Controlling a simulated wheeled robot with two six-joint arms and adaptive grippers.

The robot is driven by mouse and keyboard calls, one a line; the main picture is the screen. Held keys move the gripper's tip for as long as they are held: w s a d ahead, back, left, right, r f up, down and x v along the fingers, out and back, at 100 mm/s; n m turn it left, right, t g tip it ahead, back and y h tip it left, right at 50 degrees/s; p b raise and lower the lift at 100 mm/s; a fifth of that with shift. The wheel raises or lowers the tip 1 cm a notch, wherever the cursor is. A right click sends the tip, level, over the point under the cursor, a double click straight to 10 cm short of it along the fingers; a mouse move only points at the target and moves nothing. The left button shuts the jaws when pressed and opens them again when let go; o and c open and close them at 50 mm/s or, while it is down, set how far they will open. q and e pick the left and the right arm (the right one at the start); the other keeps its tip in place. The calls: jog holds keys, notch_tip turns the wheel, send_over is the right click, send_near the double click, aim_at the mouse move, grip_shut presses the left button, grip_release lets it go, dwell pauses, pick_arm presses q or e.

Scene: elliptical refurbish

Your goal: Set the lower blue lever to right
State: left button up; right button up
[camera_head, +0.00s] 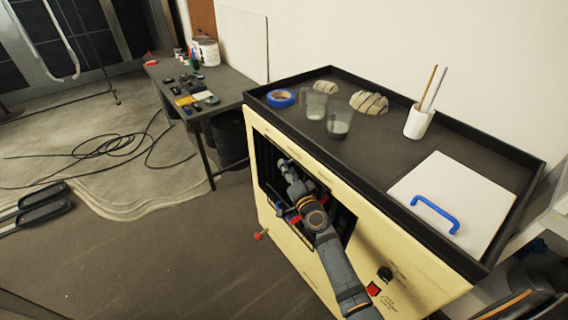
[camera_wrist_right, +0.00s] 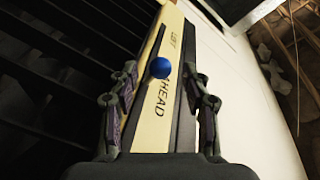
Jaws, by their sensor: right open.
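A round blue knob (camera_wrist_right: 159,68) shows in the right wrist view, in front of a narrow pale yellow strip (camera_wrist_right: 160,112) lettered "HEAD". I take it for the end of a blue lever; I cannot tell whether it is the lower one. My right gripper (camera_wrist_right: 163,84) is open, with its two fingers on either side of the strip and the knob between and just beyond their tips. Contact is not visible. In the head view my right gripper (camera_head: 286,168) reaches into the dark opening of a cream cabinet (camera_head: 345,196). My arm hides much of the opening.
A black-rimmed tray top (camera_head: 380,160) holds cups, blue tape (camera_head: 281,98), a white holder (camera_head: 419,121) and a white lid with a blue handle (camera_head: 436,214). A red-ended lever (camera_head: 258,236) sticks out of the cabinet front. Cables lie on the floor at left.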

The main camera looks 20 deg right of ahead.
jog(key=shift+w, duration=1.25)
jog(key=shift+w+a, duration=0.1)
jog(key=shift+w, duration=0.25)
jog(key=shift+c, duration=0.6)
pick_arm(q)
jog(key=shift+w+f, duration=0.15)
jog(key=shift+w, duration=0.3)
pick_arm(e)
grip_shut()
